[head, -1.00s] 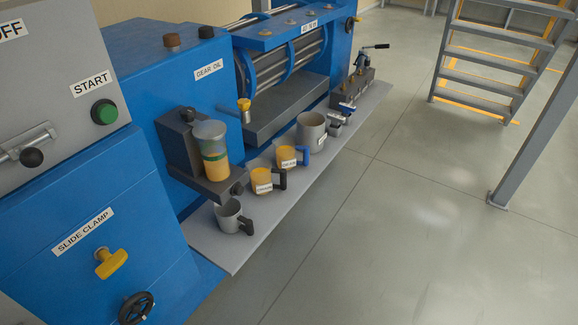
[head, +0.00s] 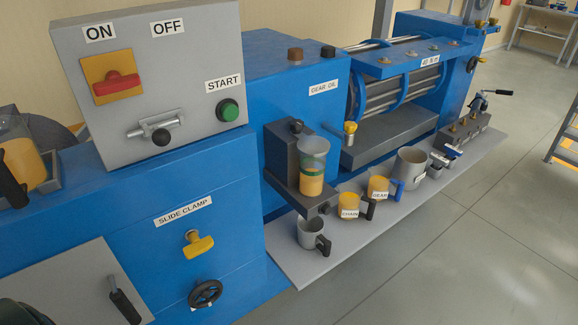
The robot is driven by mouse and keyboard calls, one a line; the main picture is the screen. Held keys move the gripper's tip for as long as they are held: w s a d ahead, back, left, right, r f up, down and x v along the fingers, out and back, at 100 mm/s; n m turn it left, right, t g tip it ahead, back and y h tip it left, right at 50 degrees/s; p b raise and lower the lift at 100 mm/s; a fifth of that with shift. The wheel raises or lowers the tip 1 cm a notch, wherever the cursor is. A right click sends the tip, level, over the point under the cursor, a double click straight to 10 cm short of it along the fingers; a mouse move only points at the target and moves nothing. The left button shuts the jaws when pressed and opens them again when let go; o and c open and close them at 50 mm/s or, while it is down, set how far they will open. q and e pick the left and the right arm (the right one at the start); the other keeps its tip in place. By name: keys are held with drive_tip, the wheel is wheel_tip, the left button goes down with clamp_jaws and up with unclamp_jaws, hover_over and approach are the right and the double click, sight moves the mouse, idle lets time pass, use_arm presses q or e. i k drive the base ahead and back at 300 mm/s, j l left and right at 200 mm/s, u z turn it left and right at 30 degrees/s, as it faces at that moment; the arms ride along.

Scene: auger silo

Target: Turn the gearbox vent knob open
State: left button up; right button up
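A blue gearbox housing (head: 285,85) labelled GEAR OIL stands in the middle of the head view. On its top sit a brown knob or cap (head: 295,54) and a black one (head: 328,52); neither has a readable label, so I cannot tell which is the vent knob or how it is set. A yellow-topped fitting (head: 350,128) stands at the housing's right side. A clear cup with amber oil (head: 312,180) sits on a dark bracket at its front. Neither of my grippers is in view.
A grey control box (head: 150,60) with a red switch and green START button stands left. A yellow clamp knob (head: 198,244) and black handwheel (head: 205,293) stick out below. A grey shelf (head: 290,268) holds mugs, including CHAIN and GEAR jugs.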

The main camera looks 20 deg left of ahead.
sight(349, 128)
drive_tip(key=i+l+u, duration=0.1)
drive_tip(key=l, duration=0.45)
drive_tip(key=i+l, duration=0.2)
drive_tip(key=l, duration=0.35)
drive_tip(key=i+l+u, duration=0.15)
drive_tip(key=l, duration=0.95)
drive_tip(key=i+l+u, duration=0.15)
drive_tip(key=l, duration=0.45)
